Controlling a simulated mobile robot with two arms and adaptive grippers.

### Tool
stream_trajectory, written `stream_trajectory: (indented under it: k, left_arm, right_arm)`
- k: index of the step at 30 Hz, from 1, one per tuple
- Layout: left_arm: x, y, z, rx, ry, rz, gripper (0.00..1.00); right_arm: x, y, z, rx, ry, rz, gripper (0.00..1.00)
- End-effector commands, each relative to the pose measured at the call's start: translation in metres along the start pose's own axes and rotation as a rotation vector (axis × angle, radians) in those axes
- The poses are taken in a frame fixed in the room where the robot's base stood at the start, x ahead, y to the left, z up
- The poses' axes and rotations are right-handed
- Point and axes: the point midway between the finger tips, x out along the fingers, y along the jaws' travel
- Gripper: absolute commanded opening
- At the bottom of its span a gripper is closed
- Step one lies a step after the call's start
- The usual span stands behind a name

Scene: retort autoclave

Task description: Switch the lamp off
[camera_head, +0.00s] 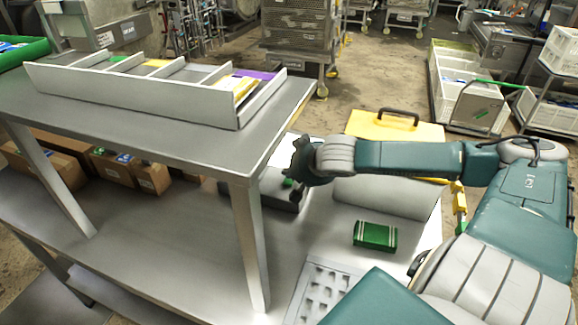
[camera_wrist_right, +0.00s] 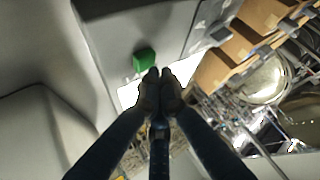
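A green switch (camera_head: 288,183) sits on a dark grey box (camera_head: 268,190) on the lower worktop, partly hidden by my right gripper. In the wrist view, the green switch (camera_wrist_right: 145,61) stands out from the flat face of the grey box (camera_wrist_right: 135,25). My right gripper (camera_head: 296,192) is just beside the switch. In the wrist view, the fingertips of my right gripper (camera_wrist_right: 159,76) are together, empty, just below the switch; I cannot tell if they touch it. A bright white panel (camera_head: 291,149) lies behind the gripper; I cannot tell if it is the lamp. My left gripper is out of view.
A raised grey shelf (camera_head: 180,140) with a divided tray (camera_head: 150,98) stands at the left, close to the gripper. Cardboard boxes (camera_head: 150,174) sit beneath it. A green box (camera_head: 375,236) lies on the lower worktop. A yellow case (camera_head: 392,127) stands behind my right arm.

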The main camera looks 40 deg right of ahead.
Motion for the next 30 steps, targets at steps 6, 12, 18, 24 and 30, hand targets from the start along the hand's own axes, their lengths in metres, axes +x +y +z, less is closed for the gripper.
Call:
stream_trajectory:
  k: [6, 12, 18, 24, 30]
  left_arm:
    - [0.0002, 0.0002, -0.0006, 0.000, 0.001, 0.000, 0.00]
    - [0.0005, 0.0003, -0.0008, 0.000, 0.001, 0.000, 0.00]
    - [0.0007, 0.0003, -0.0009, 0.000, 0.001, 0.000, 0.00]
    - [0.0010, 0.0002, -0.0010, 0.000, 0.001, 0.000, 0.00]
    - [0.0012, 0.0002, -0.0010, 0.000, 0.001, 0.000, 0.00]
  right_arm:
    - [0.0003, 0.0000, 0.0003, 0.000, 0.000, 0.000, 0.00]
    - [0.0019, 0.0007, 0.0017, 0.000, 0.000, 0.000, 0.00]
    - [0.0036, 0.0013, 0.0033, -0.001, 0.000, 0.000, 0.00]
    - [0.0053, 0.0019, 0.0051, 0.000, 0.000, 0.000, 0.00]
    - [0.0070, 0.0026, 0.0069, 0.000, 0.000, 0.000, 0.00]
